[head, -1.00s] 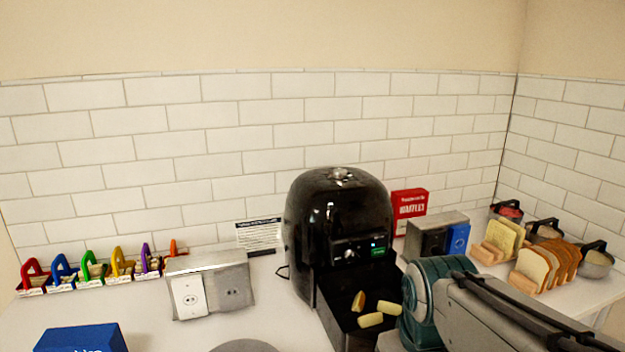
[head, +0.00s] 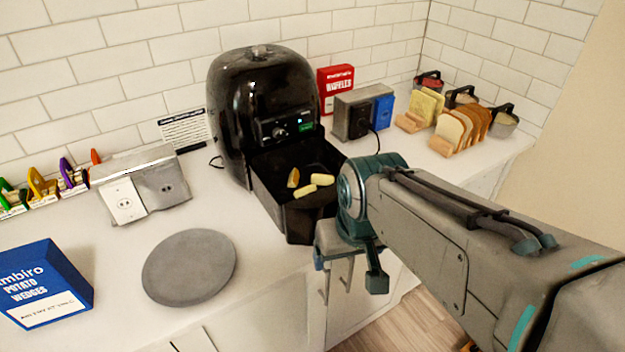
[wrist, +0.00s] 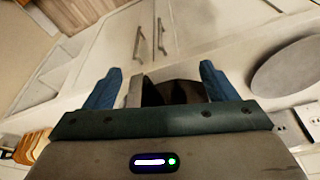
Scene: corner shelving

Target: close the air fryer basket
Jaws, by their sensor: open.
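The black air fryer (head: 258,95) stands on the counter against the tiled wall. Its basket (head: 268,203) is pulled out toward the front and holds a few pale yellow wedges (head: 315,180). The dark end of the basket (wrist: 178,92) shows between and beyond the fingers. My arm hides part of the basket's right side; I cannot tell whether the gripper touches it.
A grey round plate (head: 190,266) and a blue potato wedges box (head: 45,285) lie to the left. A metal outlet box (head: 140,190) stands left of the fryer. A red waffles box (head: 336,90), another outlet box (head: 362,108) and bread slices (head: 462,125) stand right.

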